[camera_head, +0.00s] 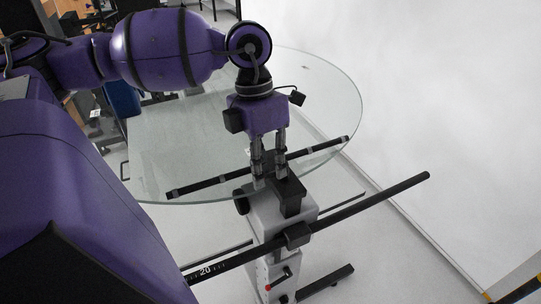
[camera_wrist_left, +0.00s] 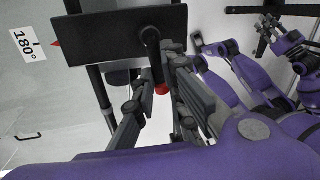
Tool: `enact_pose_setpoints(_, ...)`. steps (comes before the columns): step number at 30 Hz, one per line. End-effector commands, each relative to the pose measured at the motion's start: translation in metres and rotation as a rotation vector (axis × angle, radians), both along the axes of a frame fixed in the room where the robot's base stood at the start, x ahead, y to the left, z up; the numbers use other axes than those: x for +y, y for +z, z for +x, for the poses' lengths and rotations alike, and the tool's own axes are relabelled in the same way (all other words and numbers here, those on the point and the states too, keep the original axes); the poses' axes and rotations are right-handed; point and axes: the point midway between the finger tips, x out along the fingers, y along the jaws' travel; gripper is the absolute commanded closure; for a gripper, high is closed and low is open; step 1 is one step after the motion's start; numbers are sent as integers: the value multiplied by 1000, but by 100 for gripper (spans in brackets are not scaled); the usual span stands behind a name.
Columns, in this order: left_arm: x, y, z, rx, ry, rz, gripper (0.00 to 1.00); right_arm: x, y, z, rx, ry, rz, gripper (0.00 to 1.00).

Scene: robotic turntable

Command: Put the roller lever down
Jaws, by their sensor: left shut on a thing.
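The roller lever (camera_wrist_left: 156,62) is a short black bar with a red end in the left wrist view. It hangs down in front of a black plate (camera_wrist_left: 90,38) and lies between the fingers of my left gripper (camera_wrist_left: 158,78). In the head view my left gripper (camera_head: 269,174) points down just over the black-topped grey stand (camera_head: 268,216) at the near edge of the glass disc. It is shut on the roller lever, which its fingers hide in that view.
The round glass disc (camera_head: 180,150) spreads behind the stand, with a thin black bar (camera_head: 210,183) across it. A long black rail (camera_head: 375,202) crosses the stand's front. A small lever with a red tip (camera_head: 268,287) is lower on the stand. The floor at right is clear.

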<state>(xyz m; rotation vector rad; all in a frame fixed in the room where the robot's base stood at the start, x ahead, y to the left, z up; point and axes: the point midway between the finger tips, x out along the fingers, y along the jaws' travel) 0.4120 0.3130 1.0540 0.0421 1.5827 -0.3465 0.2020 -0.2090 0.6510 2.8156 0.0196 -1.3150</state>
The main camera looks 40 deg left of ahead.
Motion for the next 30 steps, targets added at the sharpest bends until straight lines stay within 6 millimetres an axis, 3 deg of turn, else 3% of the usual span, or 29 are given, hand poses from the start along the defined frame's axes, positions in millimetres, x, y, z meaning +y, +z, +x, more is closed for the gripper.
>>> enact_pose_setpoints(9,7,0,4,-3,-111,5,100,0,-6,-1,6,1,-1,71)
enact_pose_setpoints(25,7,1,5,-7,-134,6,100,1,-6,3,0,1,0,71)
enact_pose_setpoints(26,7,1,5,-7,-134,6,86,1,-6,2,0,1,0,71)
enact_pose_setpoints(30,7,1,4,-5,-133,5,72,0,-6,0,4,0,0,71)
